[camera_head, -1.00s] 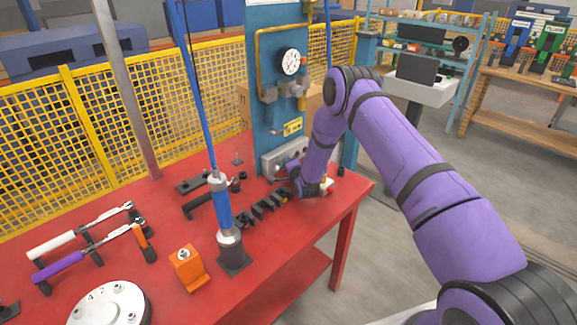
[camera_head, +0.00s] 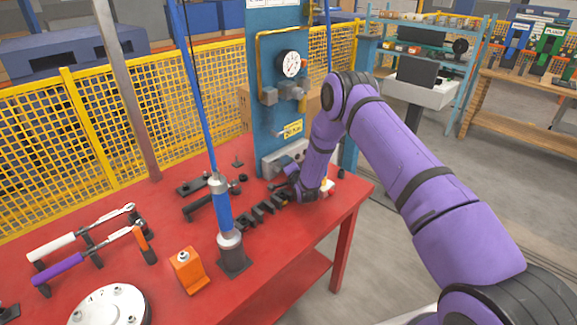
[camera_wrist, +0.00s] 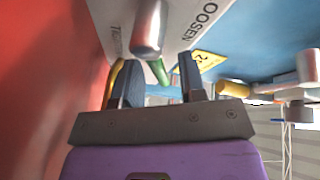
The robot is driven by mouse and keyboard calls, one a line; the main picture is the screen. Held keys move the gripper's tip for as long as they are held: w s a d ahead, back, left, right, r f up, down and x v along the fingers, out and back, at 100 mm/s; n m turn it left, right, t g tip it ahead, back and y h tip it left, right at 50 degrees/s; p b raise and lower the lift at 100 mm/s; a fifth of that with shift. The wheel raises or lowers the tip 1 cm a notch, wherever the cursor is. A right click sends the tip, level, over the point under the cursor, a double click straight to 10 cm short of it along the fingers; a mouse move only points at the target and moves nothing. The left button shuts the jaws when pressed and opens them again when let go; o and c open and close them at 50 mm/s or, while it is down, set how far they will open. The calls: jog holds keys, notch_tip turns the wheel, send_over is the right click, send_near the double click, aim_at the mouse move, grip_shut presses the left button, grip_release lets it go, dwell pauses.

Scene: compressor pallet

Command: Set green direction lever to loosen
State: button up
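The grey plate (camera_wrist: 190,12) fills the top of the wrist view, with LOOSEN lettering at its right and a partly hidden word at its left. The green lever (camera_wrist: 159,72) shows as a short green piece between my gripper's fingers. A rounded metal cylinder (camera_wrist: 150,28) stands just above it in the picture. My gripper (camera_wrist: 157,64) is open, its two dark fingers apart on either side of the green piece; I cannot tell whether either touches it. In the head view, my gripper (camera_head: 290,181) is at the grey box (camera_head: 281,160), and my arm hides the lever.
The red table (camera_head: 150,215) carries a blue-handled hanging tool (camera_head: 222,205), an orange block (camera_head: 187,269), a row of black holders (camera_head: 262,211) and a round white flange (camera_head: 110,305). A blue post (camera_head: 277,105) with a gauge rises behind. Yellow mesh fencing (camera_head: 110,120) stands at the back.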

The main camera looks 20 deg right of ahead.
jog(key=shift+r, duration=0.45)
notch_tip(320, 180, up, 3)
jog(key=shift+f, duration=0.15)
jog(key=s+r, duration=0.1)
jog(key=s, duration=1.5)
jog(key=shift+r, duration=0.2)
jog(key=shift+a, duration=0.1)
jog(key=shift+c, duration=0.5)
